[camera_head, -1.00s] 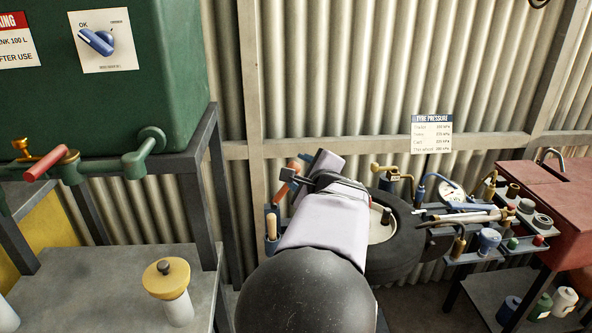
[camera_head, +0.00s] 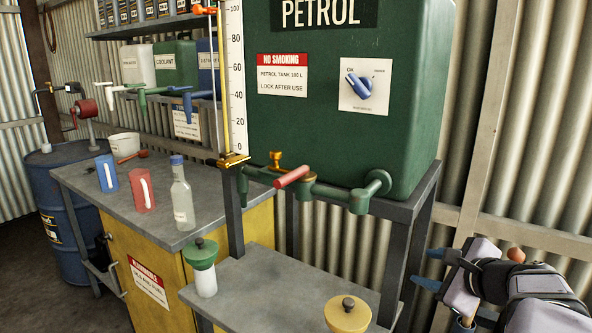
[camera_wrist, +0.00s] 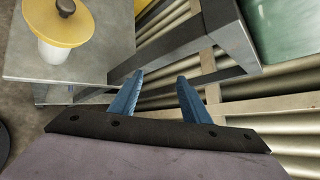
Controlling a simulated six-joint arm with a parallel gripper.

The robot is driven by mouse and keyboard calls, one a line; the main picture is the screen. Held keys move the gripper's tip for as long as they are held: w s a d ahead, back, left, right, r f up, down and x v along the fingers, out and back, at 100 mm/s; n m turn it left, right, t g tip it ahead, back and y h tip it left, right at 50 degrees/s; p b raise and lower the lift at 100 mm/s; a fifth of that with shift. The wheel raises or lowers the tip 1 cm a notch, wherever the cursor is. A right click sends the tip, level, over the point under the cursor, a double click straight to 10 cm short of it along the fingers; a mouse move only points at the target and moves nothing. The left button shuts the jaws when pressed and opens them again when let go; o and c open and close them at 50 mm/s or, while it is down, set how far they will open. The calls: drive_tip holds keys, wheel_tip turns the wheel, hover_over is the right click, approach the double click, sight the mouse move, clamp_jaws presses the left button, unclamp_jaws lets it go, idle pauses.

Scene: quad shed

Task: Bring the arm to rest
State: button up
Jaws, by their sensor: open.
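My gripper (camera_head: 431,268) shows at the lower right of the head view, with blue fingers pointing left beside the frame of the petrol tank stand. In the wrist view my gripper (camera_wrist: 160,95) has its two blue fingers apart with nothing between them. It is in the air, clear of the grey shelf (camera_wrist: 25,60) at the left and the dark metal post (camera_wrist: 232,30) at the upper right. The rest of my arm runs out of the head view at the lower right.
The green petrol tank (camera_head: 340,120) with a red-handled tap (camera_head: 292,177) stands above the low shelf (camera_head: 255,290). A yellow-topped container (camera_head: 347,313) and a green-topped one (camera_head: 202,265) stand there. A glass bottle (camera_head: 182,200) and two jugs stand on the bench (camera_head: 80,180).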

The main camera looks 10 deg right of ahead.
drive_tip(key=w+a+n+y+p, duration=0.1)
drive_tip(key=a, duration=0.4)
drive_tip(key=w+a+n+g+p, duration=0.1)
drive_tip(key=a+p, duration=0.1)
drive_tip(key=a, duration=0.3)
drive_tip(key=w+a+y+p, duration=0.1)
drive_tip(key=a, duration=0.5)
drive_tip(key=shift+n+g+y, duration=0.3)
drive_tip(key=shift+n+g, duration=0.1)
drive_tip(key=s+a+f+n+g+y+b, duration=0.1)
drive_tip(key=s+a+f+g+y, duration=0.1)
drive_tip(key=s+a+f, duration=0.35)
drive_tip(key=s+a+f+n+g+y, duration=0.1)
drive_tip(key=s+a+f+n+g, duration=0.1)
drive_tip(key=a+f, duration=0.5)
drive_tip(key=s+d+f+n+g+h+b, duration=0.1)
drive_tip(key=s+d+f+n+g+h, duration=0.15)
drive_tip(key=s+f+n, duration=0.55)
drive_tip(key=s+d+f+n+g+h, duration=0.2)
drive_tip(key=s+n+g+h, duration=0.3)
drive_tip(key=n, duration=0.7)
wheel_tip(320, 180, up, 13)
drive_tip(key=s+t+y+p, duration=0.1)
drive_tip(key=y+p, duration=0.1)
drive_tip(key=p, duration=1.1)
drive_tip(key=shift+n, duration=0.4)
drive_tip(key=shift+o, duration=0.6)
drive_tip(key=shift+f+t, duration=0.15)
drive_tip(key=shift+t, duration=0.1)
